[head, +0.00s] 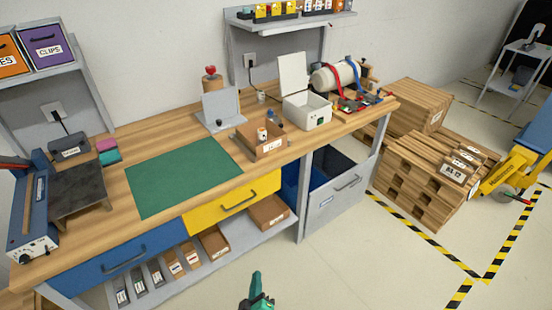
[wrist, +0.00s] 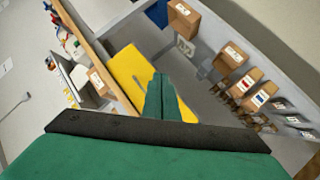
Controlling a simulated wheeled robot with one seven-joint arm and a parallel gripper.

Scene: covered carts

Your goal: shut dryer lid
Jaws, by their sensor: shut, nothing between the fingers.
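The dryer (head: 305,112) is a white box with a small green patch on its front. It stands on the right part of the wooden workbench. Its white lid (head: 292,74) is raised, standing nearly upright at the back of the box. My green gripper (head: 257,282) is at the bottom of the head view, in front of the bench and well apart from the dryer. In the wrist view its fingers (wrist: 162,98) are together, with nothing between them. I cannot make out the dryer clearly in the wrist view.
A wooden tray (head: 262,148) and a grey stand (head: 221,109) are left of the dryer. A tank with red and blue straps (head: 334,76) is close on its right. The yellow drawer (head: 232,202) is below the bench top. The floor in front is clear.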

